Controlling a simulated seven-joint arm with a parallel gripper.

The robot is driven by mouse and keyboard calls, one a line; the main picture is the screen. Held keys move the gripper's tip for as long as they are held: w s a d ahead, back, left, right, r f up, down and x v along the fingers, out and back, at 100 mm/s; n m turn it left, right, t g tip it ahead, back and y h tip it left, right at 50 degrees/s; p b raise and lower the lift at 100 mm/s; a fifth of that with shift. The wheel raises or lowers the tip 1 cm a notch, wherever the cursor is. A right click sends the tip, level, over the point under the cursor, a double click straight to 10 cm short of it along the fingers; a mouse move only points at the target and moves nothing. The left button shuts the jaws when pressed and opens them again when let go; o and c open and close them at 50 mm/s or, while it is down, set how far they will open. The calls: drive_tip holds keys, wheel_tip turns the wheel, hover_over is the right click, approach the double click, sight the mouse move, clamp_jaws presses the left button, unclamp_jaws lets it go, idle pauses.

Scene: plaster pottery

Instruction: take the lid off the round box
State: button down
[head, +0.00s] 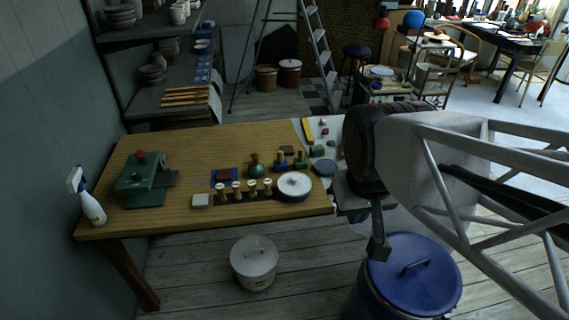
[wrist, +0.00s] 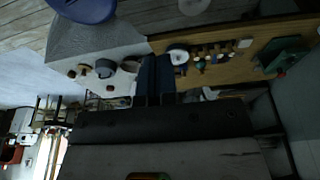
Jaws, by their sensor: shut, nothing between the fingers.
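A low round box (head: 295,183) with a pale lid and a small knob sits near the right front edge of the wooden table. The lid is on it. It shows in the wrist view as a white disc (wrist: 179,56), just right of my fingers. My gripper (wrist: 155,60) is shut and empty, its two dark fingers side by side. In the head view my gripper (head: 378,246) hangs right of the table, apart from the box; its fingertips are hard to make out.
Several stamps (head: 252,188) stand left of the box, with a green ball-shaped object (head: 256,168) behind them. A green press (head: 143,184) and a spray bottle (head: 90,205) are at the left. A blue lidded barrel (head: 415,285) and a white lidded bucket (head: 254,264) stand on the floor.

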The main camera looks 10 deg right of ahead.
drive_tip(key=c, duration=0.8)
unclamp_jaws()
